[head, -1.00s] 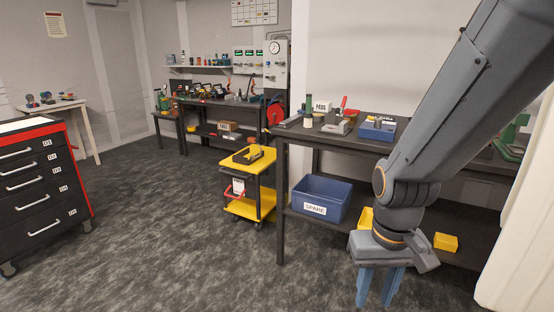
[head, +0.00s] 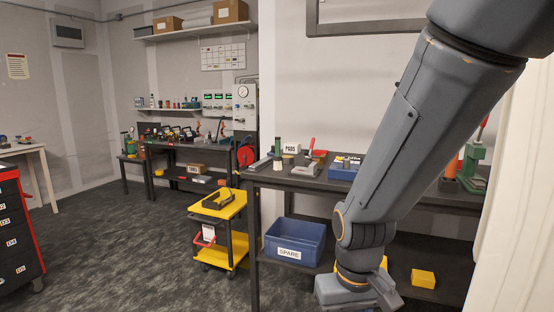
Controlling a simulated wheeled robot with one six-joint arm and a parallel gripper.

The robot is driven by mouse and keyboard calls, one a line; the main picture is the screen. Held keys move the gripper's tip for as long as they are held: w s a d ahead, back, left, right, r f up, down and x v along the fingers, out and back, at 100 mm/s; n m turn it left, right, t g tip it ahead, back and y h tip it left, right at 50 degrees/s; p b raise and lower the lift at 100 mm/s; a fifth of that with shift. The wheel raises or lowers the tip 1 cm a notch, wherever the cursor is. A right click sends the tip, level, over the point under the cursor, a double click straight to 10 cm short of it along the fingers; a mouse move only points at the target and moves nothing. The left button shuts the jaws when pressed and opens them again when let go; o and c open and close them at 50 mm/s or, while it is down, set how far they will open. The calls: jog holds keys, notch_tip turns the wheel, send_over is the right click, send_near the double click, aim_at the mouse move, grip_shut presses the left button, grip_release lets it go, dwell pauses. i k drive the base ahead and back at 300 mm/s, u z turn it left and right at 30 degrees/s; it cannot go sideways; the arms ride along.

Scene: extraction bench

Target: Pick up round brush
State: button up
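I cannot make out a round brush for certain. On the dark bench (head: 420,193) a small upright red-handled item (head: 311,146) stands by a grey block-like tool (head: 306,170); its lower part is too small to tell. A blue bin (head: 342,174) on the bench holds small items that I cannot identify. My gripper (head: 350,292) hangs at the bottom edge, in front of the bench and below its top. Its fingers are cut off by the frame edge, so open or shut does not show.
A blue SPARE bin (head: 290,254) and a yellow bin (head: 423,278) sit on the bench's lower shelf. A yellow cart (head: 222,212) stands to the left. A red-black drawer cabinet (head: 15,235) is at the far left. Open carpet (head: 130,240) lies between.

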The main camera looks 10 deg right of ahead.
aim_at(278, 158)
jog(key=u, duration=0.2)
jog(key=i, duration=1.15)
jog(key=u, duration=0.15)
